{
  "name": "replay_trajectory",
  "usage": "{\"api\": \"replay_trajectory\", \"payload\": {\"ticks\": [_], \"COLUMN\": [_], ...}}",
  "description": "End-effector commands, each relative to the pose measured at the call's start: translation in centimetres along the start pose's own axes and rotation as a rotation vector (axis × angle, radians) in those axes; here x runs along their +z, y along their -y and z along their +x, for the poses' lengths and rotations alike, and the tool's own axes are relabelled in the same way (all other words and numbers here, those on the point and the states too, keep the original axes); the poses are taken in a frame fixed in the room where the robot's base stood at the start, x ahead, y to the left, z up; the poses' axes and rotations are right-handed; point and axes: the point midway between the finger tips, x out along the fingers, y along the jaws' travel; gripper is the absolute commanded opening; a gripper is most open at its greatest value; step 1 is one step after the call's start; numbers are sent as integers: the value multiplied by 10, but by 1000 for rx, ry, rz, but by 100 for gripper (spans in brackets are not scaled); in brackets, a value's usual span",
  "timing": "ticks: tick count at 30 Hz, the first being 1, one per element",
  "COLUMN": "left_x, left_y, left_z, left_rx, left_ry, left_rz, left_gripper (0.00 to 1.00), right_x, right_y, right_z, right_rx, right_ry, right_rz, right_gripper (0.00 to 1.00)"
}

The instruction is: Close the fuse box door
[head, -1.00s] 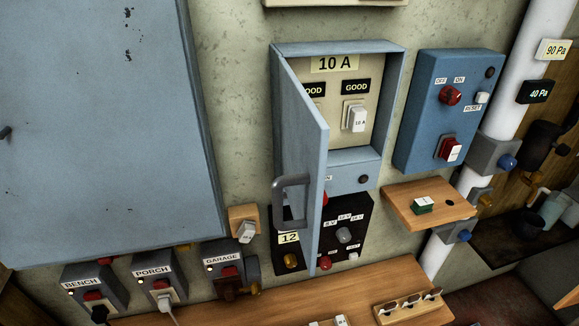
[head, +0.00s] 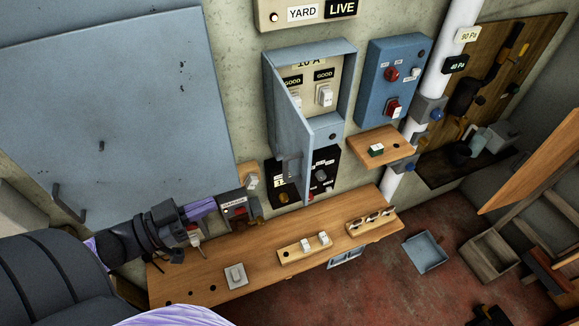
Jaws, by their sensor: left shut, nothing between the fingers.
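The blue-grey fuse box (head: 351,70) is on the wall at the upper middle, with "10 A" and "GOOD" labels and white fuses inside. Its door (head: 284,118) is hinged on the left and stands open, swung out toward me. My left gripper (head: 196,215) is shut and empty, left of and below the door, in front of the row of small outlet boxes. It is apart from the door. My right gripper is not in view.
A large blue panel (head: 110,105) with a handle covers the left wall. A blue switch box (head: 390,85) and a small wooden shelf (head: 385,140) are right of the fuse box. A wooden bench (head: 215,262) with switches and glasses runs below. A black control box (head: 322,172) sits under the fuse box.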

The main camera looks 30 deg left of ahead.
Motion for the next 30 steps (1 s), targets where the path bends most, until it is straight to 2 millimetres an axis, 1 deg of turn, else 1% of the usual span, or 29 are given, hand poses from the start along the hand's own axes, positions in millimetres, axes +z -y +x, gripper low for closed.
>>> {"api": "replay_trajectory", "payload": {"ticks": [2, 5, 12, 18, 21, 24, 30], "left_x": [1, 1, 1, 1, 2, 3, 3], "left_y": [0, 1, 1, 1, 2, 1, 1], "left_z": [9, 29, 82, 119, 130, 136, 137], "left_rx": [1, -1, -4, -5, -6, -5, -5], "left_ry": [-4, -6, -4, -3, -1, 1, 1], "left_rz": [1, 1, 3, 1, 1, 0, 0], "left_gripper": [0, 0, 0, 0, 0, 0, 0], "right_x": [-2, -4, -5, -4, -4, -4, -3], "right_y": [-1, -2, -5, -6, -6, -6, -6], "right_z": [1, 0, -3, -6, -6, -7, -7], "right_rx": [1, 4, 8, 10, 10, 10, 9], "right_ry": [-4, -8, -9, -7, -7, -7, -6], "right_rz": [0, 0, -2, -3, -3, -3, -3], "right_gripper": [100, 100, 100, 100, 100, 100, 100]}}
